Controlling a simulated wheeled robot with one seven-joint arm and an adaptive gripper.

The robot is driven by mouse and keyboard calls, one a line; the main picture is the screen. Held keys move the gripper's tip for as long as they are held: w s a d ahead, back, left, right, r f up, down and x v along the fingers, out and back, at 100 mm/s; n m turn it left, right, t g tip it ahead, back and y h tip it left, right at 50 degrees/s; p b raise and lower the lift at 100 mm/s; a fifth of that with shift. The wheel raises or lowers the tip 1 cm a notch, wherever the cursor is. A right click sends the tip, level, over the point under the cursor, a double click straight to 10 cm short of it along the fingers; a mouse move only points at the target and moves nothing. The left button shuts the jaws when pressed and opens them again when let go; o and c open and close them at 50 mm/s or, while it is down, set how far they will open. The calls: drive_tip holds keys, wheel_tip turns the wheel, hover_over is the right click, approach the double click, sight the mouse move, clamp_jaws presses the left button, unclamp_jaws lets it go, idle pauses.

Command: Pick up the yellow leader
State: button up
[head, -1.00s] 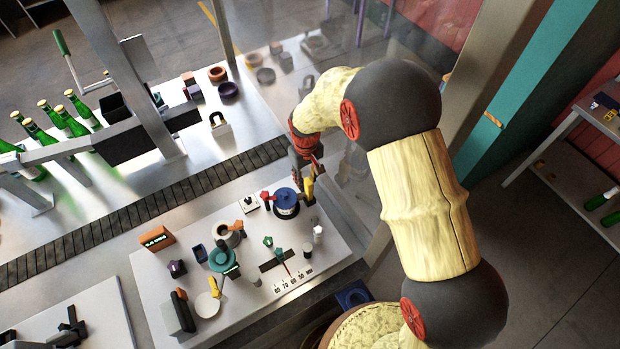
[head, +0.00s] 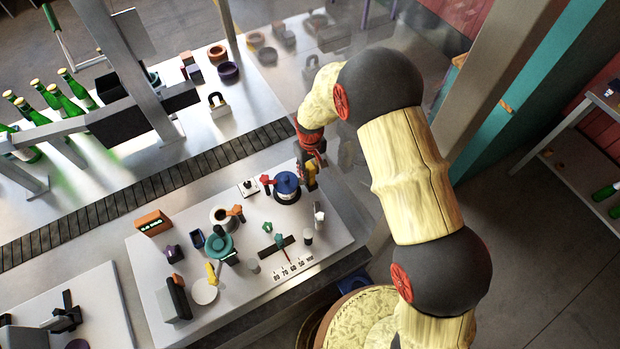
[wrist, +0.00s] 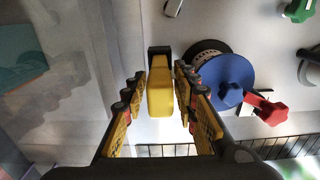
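The yellow leader (wrist: 160,88), a narrow yellow block with a black part at its far end, lies between the fingers of my gripper (wrist: 160,80) in the wrist view. The fingers, yellow with dark and red joints, flank it closely on both sides; whether both touch it is unclear. In the head view my gripper (head: 310,178) is low at the far right part of the white board, just right of the blue round piece (head: 286,183). The leader's lower end and any lift are hard to tell there.
The white board (head: 330,232) carries several small parts, including a teal round piece (head: 219,246) and an orange block (head: 153,222). A dark conveyor (head: 150,180) runs behind the board.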

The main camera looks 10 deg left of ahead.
wheel_tip(320, 180, down, 2)
drive_tip(key=shift+f+b, duration=0.2)
drive_tip(key=shift+b, duration=0.1)
drive_tip(key=shift+c, duration=0.2)
clamp_jaws()
